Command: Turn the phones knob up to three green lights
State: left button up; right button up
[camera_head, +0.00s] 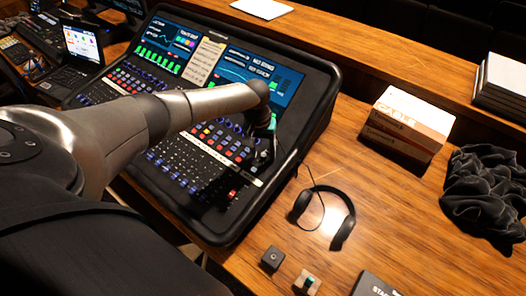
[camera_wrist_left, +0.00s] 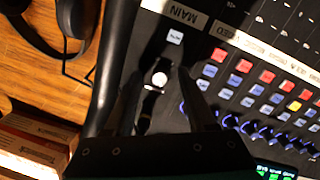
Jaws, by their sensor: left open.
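The mixing desk (camera_head: 165,185) fills the middle of the head view, with its screens at the back. My left arm crosses over it, and my left gripper (camera_head: 262,152) is low at the desk's right side, small and dark there. In the left wrist view, the left gripper (camera_wrist_left: 158,85) is open, with one dark finger on each side of a small knob with a pale top (camera_wrist_left: 159,78). I cannot tell whether the fingers touch it. No phones label is readable, and no lights beside this knob can be made out. My right gripper is not in view.
A white button (camera_wrist_left: 175,37) sits near the knob, by the MAIN strip (camera_wrist_left: 184,12). Headphones (camera_head: 322,218) lie on the wooden table right of the desk.

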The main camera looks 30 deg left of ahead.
pick_arm(q)
grip_shut()
dwell(0.5)
